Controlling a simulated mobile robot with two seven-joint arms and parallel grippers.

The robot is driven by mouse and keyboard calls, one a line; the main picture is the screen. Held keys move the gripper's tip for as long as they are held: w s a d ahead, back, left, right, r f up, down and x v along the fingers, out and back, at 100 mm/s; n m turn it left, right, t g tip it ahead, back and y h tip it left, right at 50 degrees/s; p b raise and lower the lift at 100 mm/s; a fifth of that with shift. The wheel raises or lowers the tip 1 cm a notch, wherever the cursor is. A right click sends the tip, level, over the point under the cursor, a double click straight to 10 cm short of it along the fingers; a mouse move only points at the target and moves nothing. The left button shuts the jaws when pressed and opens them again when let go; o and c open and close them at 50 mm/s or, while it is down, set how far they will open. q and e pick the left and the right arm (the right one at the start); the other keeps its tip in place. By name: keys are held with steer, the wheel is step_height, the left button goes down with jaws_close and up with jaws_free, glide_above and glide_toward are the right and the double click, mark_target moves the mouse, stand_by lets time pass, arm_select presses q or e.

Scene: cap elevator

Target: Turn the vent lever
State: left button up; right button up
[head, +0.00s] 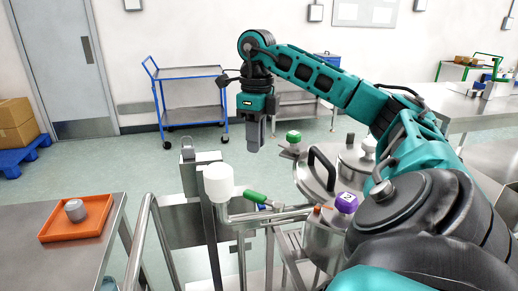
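A lever with a green grip (255,197) sticks out from the pipework beside a white cylinder, in front of the large steel vessel. A green knob (293,136) sits at the vessel's far left edge, and a purple knob (346,202) sits on its near side. No label shows which of these is the vent lever. My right gripper (254,146) hangs pointing down, above and behind the green-gripped lever and left of the green knob, apart from both. Its fingers are seen close together, nearly edge-on, so their opening is unclear. My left gripper is out of view.
The steel vessel lid (315,181) has a black handle. A white cylinder (218,184) and metal rails (140,240) stand at front left. An orange tray (52,232) with a grey cap (75,210) lies on the left table. A blue cart (190,73) stands behind.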

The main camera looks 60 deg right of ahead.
mark_target(263, 200)
steer(key=d+n+y, duration=0.1)
steer(key=d+n, duration=0.1)
steer(key=n, duration=0.2)
steer(key=d+f+n+y, duration=0.1)
steer(key=d+n, duration=0.2)
steer(key=n, duration=0.1)
steer(key=d+n+y, duration=0.1)
steer(key=d+n, duration=0.1)
steer(key=n, duration=0.1)
steer(key=shift+w+d+f+n, duration=0.15)
steer(key=shift+d+f+n, duration=0.1)
steer(key=shift+d+n, duration=0.15)
jaws_close()
steer(key=a+f+n+y+b, duration=0.1)
steer(key=a+f+n+b, duration=0.3)
steer(key=f, duration=0.6)
steer(key=shift+s+a+b, duration=0.35)
steer(key=shift+a+b, duration=0.2)
steer(key=shift+a, duration=0.45)
steer(key=shift+f, duration=0.1)
steer(key=shift+w+a, duration=0.15)
steer(key=shift+a, duration=0.1)
